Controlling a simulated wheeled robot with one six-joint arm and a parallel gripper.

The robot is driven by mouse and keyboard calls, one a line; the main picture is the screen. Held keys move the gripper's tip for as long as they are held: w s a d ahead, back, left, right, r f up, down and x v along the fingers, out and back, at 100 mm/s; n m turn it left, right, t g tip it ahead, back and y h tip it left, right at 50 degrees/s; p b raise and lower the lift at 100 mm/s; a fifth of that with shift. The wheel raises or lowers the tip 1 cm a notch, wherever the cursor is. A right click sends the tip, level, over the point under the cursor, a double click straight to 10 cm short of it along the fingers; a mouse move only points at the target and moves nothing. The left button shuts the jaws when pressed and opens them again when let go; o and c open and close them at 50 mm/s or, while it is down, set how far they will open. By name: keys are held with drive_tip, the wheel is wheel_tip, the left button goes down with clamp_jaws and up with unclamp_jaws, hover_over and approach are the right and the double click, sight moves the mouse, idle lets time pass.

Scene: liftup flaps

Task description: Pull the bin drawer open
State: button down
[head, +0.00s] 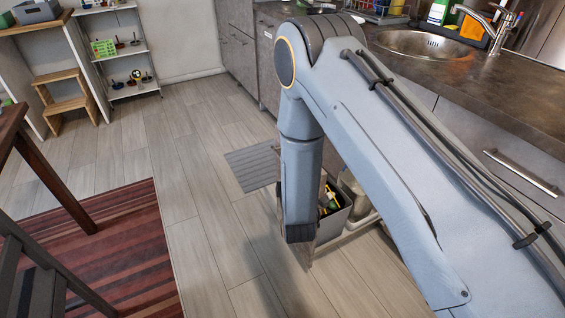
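The bin drawer (362,222) stands out from under the counter, low near the floor. A grey bin (335,222) with dark, yellow and green contents shows in it, and a paler container (352,187) sits behind. My arm hides the drawer's left part, and I cannot make out its front or handle clearly. My gripper (299,236) points down at the outer end of the drawer, just left of the grey bin. Its fingers are mostly hidden, so I cannot tell whether it is open or touching the drawer.
A grey slatted mat (253,166) lies on the floor left of my arm. A striped red rug (110,245) and dark wooden furniture (50,180) are at left. The counter (490,85) with a sink (425,44) is at right. Wooden floor between is clear.

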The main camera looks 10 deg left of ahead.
drive_tip(key=shift+s+a, duration=0.2)
drive_tip(key=c, duration=1.8)
unclamp_jaws()
drive_tip(key=shift+c, duration=0.2)
drive_tip(key=v, duration=0.7)
drive_tip(key=shift+s, duration=0.4)
drive_tip(key=shift+d, duration=0.1)
